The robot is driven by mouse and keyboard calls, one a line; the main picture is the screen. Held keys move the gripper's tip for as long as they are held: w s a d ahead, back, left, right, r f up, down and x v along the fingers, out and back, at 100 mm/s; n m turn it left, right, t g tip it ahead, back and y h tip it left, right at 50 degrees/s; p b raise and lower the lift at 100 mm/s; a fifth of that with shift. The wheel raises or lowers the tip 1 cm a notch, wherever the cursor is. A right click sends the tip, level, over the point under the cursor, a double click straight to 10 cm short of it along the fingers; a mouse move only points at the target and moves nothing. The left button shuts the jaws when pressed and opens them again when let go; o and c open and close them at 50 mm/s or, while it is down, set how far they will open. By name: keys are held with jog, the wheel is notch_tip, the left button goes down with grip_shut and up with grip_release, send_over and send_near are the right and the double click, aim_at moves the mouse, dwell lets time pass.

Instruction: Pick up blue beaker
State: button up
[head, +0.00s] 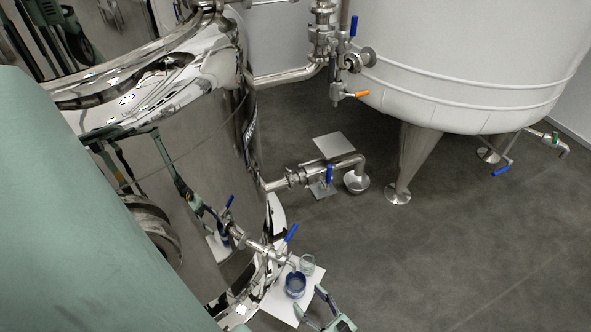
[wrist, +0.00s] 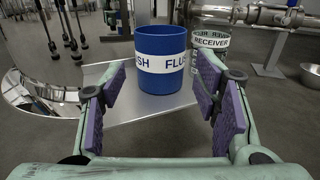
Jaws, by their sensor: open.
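The blue beaker (wrist: 160,47) stands upright in the wrist view, with a white band lettered "FLUSH" around its middle. It stands on a flat metal plate (wrist: 130,110) and also shows in the head view (head: 295,287). My gripper (wrist: 164,92) is open and empty, with its purple-padded fingers a little in front of the beaker, one to each side. In the head view my gripper (head: 318,304) is at the lower edge, right beside the plate. The beaker's base is in view between the fingers.
A clear beaker (wrist: 211,42) with a "RECEIVER" band stands just behind and right of the blue one. A blue-handled valve and pipe (head: 262,247) reach over the plate from the shiny tank (head: 185,190). Open floor (head: 430,260) lies to the right.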

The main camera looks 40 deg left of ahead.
aim_at(302, 291)
jog(key=a, duration=0.5)
jog(key=shift+w+a+r, duration=0.1)
jog(key=shift+w+a, duration=0.05)
jog(key=shift+w, duration=0.15)
jog(key=c, duration=1)
jog(key=shift+r, duration=0.1)
